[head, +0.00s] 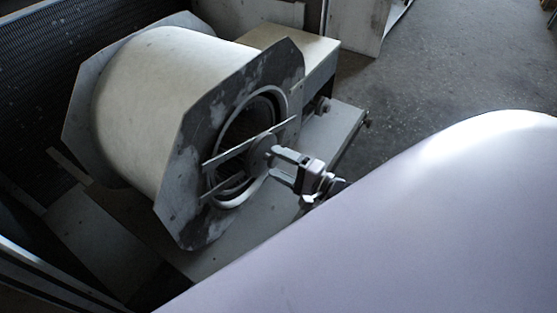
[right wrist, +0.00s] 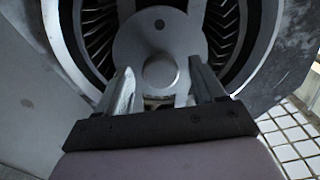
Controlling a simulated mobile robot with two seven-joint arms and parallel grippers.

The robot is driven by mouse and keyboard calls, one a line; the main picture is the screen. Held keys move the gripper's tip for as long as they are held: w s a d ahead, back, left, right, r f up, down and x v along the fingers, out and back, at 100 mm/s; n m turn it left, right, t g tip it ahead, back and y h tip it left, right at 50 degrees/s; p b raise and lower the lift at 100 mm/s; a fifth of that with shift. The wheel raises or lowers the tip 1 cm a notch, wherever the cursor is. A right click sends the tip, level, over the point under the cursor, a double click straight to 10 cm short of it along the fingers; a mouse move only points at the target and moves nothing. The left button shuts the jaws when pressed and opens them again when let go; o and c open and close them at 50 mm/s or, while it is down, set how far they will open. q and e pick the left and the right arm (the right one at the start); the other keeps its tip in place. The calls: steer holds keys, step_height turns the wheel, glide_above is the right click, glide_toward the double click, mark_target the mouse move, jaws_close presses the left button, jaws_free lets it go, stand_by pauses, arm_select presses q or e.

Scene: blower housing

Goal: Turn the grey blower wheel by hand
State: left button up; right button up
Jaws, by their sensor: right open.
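The blower wheel (head: 258,108) sits inside the round opening of the housing's end plate (head: 198,130). Its dark curved vanes (right wrist: 222,28) show on both sides in the right wrist view. A grey disc (right wrist: 135,45) with a round central boss (right wrist: 160,71) and one dark hole lies in front of the vanes. My right gripper (head: 272,160) is at the opening, facing the disc. In the right wrist view its fingers (right wrist: 162,78) are open, one on each side of the boss. I cannot tell whether they touch it. My left gripper is not in view.
The cream drum-shaped housing (head: 140,95) stands on a pale base (head: 225,250). Flat bars (head: 232,148) cross the opening beside my right gripper. A dark ribbed panel (head: 60,45) is behind at left. Grey floor (head: 460,65) is clear at upper right.

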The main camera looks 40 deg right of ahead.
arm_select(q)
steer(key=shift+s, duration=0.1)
arm_select(e)
steer(key=v, duration=0.6)
steer(key=shift+s, duration=0.2)
arm_select(q)
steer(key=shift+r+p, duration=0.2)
steer(key=shift+p, duration=0.1)
